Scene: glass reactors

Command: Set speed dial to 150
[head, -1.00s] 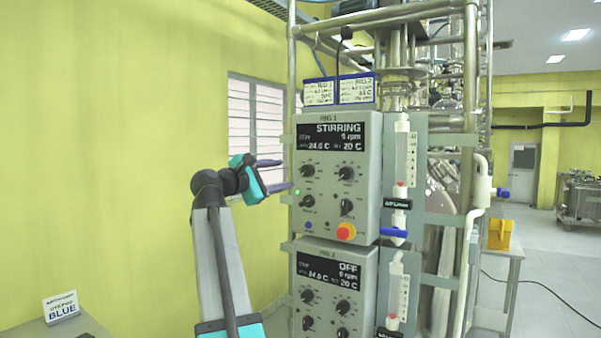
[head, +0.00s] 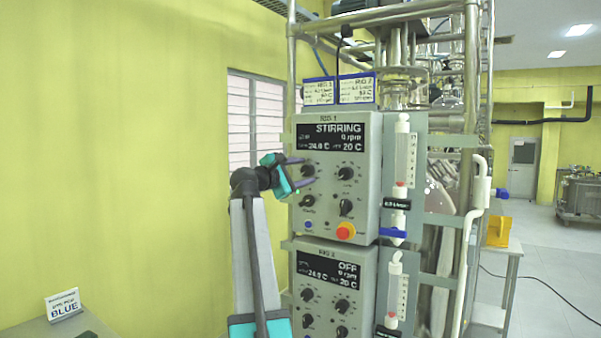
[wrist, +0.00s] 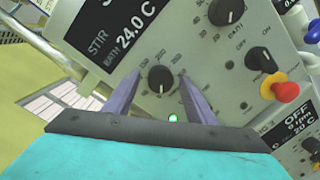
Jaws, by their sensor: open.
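The Rig 1 control panel (head: 328,130) has a black display reading STIRRING, 0 rpm, bath 24.0 C. Its upper left dial, a black round knob (wrist: 160,78) with a printed scale around it, sits between my fingers in the wrist view. The dial's name is not readable; its place under the STIR text suggests the speed dial. My gripper (wrist: 159,73) is open, one finger on each side of the knob. Contact cannot be told. In the head view my gripper (head: 312,172) reaches the panel from the left and partly covers this knob.
The upper right dial (head: 346,173), the ON/OFF switch (head: 346,207) and a red stop button (head: 346,231) are close by on the panel. A lower left knob (head: 307,201) lies just below my gripper. Rig 2's panel (head: 334,250) is underneath. Free room lies left.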

